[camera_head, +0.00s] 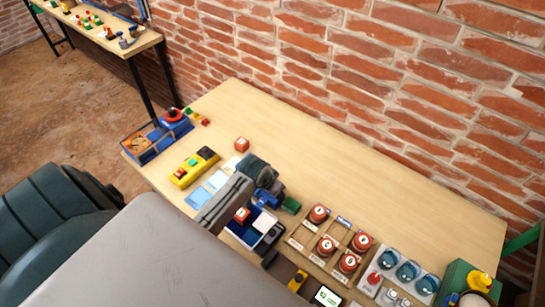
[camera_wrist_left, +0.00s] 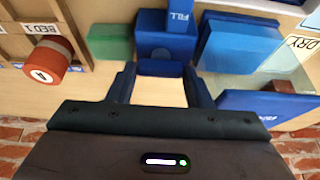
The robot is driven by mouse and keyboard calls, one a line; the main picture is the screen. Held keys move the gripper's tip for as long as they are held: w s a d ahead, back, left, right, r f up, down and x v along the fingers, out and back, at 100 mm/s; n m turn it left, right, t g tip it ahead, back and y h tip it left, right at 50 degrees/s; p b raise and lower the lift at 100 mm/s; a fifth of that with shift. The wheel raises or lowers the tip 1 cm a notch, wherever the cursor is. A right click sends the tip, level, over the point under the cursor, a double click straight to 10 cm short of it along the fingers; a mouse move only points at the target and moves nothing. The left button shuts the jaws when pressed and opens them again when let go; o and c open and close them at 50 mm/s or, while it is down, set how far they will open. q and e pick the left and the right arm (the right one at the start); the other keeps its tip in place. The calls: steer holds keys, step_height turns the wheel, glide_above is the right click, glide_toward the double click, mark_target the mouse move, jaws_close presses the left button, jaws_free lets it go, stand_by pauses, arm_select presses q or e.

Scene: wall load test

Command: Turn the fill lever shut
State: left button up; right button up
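The blue fill valve (camera_wrist_left: 165,22) is at the top middle of the left wrist view, with a tab marked FILL. A small dark blue bar (camera_wrist_left: 161,67) at its near side may be the lever handle; its angle is hard to tell. My left gripper (camera_wrist_left: 158,74) has its fingers apart, with the bar between or just beyond the tips. I cannot tell if they touch it. In the head view, my left gripper (camera_head: 262,172) is over the table beside the blue valve parts (camera_head: 268,200), partly hiding them. My right gripper is not in view.
A green block (camera_wrist_left: 110,43) adjoins the valve. A blue box (camera_wrist_left: 240,45) and a bin with a brown block stand close on the other side. The table's wall side (camera_head: 370,180) is clear.

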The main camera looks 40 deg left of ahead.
arm_select(q)
steer(key=o, duration=0.4)
steer(key=shift+d, duration=0.1)
